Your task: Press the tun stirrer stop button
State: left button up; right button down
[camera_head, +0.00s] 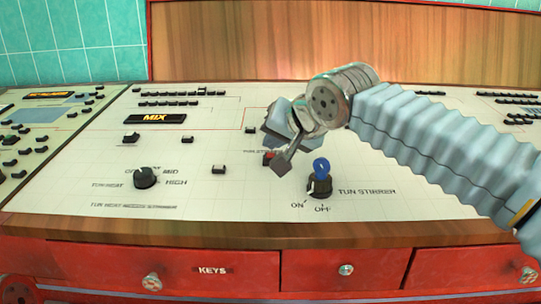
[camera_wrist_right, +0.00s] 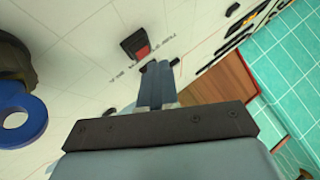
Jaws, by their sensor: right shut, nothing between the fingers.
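A small red button (camera_head: 268,156) in a dark housing sits on the cream panel, partly hidden behind my right gripper in the head view. In the right wrist view the red button (camera_wrist_right: 140,47) shows just beyond my fingertips, with small lettering beside it. My right gripper (camera_head: 280,168) is shut and empty, its fingers pointing down at the panel close to the button. Its closed fingers (camera_wrist_right: 157,72) also show in the wrist view; a gap to the button shows there. The TUN STIRRER switch (camera_head: 320,187) holds a blue key (camera_head: 321,168). My left gripper is out of view.
The blue key's ring (camera_wrist_right: 20,122) is near the left edge of the wrist view. A black heat knob (camera_head: 145,178) and several small black switches stand on the panel. Red drawers (camera_head: 160,271) lie below the wooden front edge (camera_head: 200,230).

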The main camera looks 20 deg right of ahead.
jog(key=shift+f, duration=0.1)
jog(key=shift+f+b, duration=0.3)
jog(key=shift+b, duration=0.05)
jog(key=shift+w+f+b, duration=0.15)
jog(key=shift+f+b, duration=0.15)
jog(key=shift+f, duration=0.1)
dwell(0.5)
dwell(0.3)
jog(key=shift+s+r+p, duration=0.2)
jog(key=shift+r+p, duration=0.45)
jog(key=shift+r, duration=0.15)
jog(key=r+p, duration=0.2)
jog(key=r, duration=0.1)
jog(key=s+r+p, duration=0.1)
jog(key=r+p, duration=0.1)
jog(key=shift+a, duration=0.15)
dwell(1.3)
